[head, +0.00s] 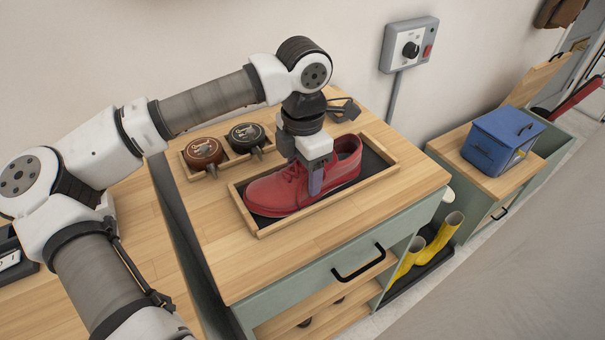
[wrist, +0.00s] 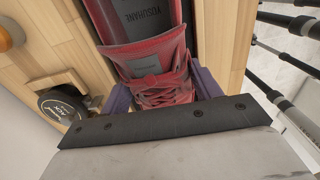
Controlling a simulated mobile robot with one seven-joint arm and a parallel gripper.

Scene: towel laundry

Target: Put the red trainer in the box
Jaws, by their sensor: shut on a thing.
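The red trainer (head: 283,190) lies in a shallow wooden tray (head: 365,180) with a dark liner, on top of a green cabinet with a wooden top. My gripper (head: 315,183) reaches down from above and is shut on the trainer at its laced middle. In the wrist view the trainer (wrist: 155,65) shows its laces and tongue between my two purple-grey fingers. The trainer appears still down in the tray; I cannot tell if it is lifted at all. A blue box (head: 497,140) with a lid and dark handle stands on a lower cabinet at the right.
Two round polish tins, one brown (head: 203,153) and one black (head: 246,137), sit in a small wooden holder behind the tray. Yellow boots (head: 437,242) stand below at the right. A grey control box (head: 408,46) is on the wall. The cabinet's front top is clear.

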